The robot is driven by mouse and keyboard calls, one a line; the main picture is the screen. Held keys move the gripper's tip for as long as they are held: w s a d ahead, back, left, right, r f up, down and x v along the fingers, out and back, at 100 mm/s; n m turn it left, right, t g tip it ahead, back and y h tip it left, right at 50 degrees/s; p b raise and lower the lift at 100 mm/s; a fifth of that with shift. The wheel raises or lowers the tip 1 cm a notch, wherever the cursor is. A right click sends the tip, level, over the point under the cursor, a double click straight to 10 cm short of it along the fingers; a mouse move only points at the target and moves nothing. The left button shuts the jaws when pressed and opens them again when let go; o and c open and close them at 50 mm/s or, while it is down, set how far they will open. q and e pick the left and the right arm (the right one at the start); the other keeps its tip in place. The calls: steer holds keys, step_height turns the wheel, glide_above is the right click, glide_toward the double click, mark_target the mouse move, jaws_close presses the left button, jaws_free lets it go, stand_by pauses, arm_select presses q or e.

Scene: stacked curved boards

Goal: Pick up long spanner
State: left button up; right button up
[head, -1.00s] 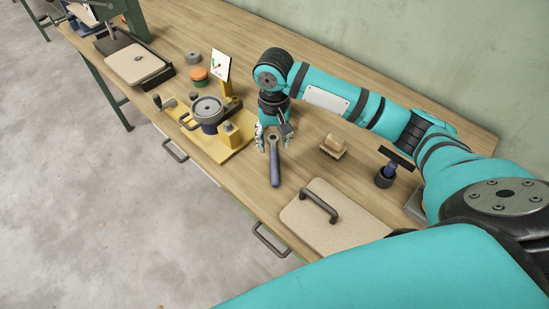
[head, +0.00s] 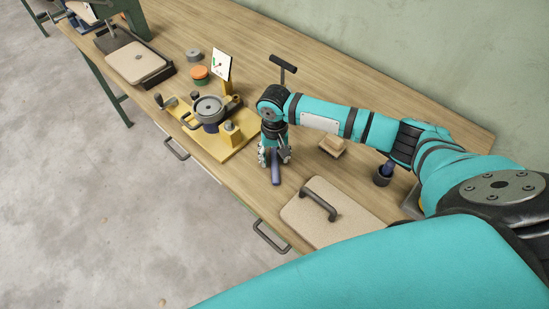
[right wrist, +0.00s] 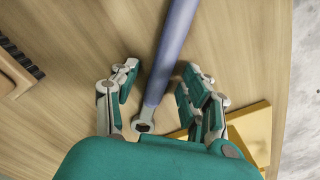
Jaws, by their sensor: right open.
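The long spanner (head: 276,168) lies on the wooden workbench, with a blue-purple handle. In the head view its upper end is hidden by my right gripper (head: 273,157). In the right wrist view the spanner (right wrist: 168,60) runs down between the open fingers of the right gripper (right wrist: 158,92), its grey ring end near the palm. The fingers stand on either side of it and do not appear to touch it. My left gripper is not in view.
A yellow fixture (head: 232,140) with a round clamp stands left of the gripper. A beige board with a dark handle (head: 325,214) lies at the front right. A small wooden block (head: 333,145) and a dark cup (head: 382,175) stand to the right.

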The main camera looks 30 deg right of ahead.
steer(key=c, duration=0.7)
jaws_close()
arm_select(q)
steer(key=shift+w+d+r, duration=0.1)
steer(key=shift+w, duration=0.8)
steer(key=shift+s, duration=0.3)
arm_select(e)
steer(key=shift+r, duration=0.1)
